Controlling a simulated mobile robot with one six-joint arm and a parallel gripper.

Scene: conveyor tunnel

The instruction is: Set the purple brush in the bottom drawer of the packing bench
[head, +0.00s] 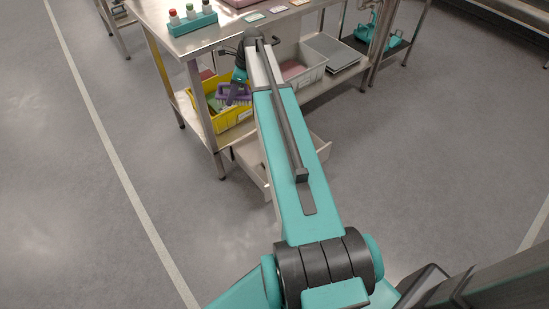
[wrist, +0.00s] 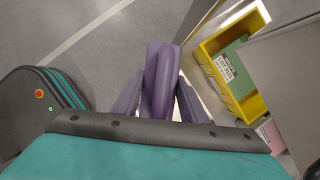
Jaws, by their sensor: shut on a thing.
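My gripper (wrist: 158,105) is shut on the purple brush (wrist: 161,75), which stands out between the fingers in the wrist view. In the head view the brush (head: 236,97) shows in front of the yellow bin, partly hidden by my gripper and arm. The packing bench (head: 217,39) is a metal table with a lower shelf. Its bottom drawer (head: 319,150) is pale and pulled out below the shelf. My arm crosses in front of the drawer and hides its middle, so I cannot see its contents. The brush is up and left of the drawer in the head view.
The yellow bin (wrist: 243,92) holds a green item with a white label. A pale bin (head: 313,72) and a grey flat panel (head: 337,52) lie on the lower shelf. A teal rack (head: 192,24) of bottles stands on the bench top. The floor left is clear.

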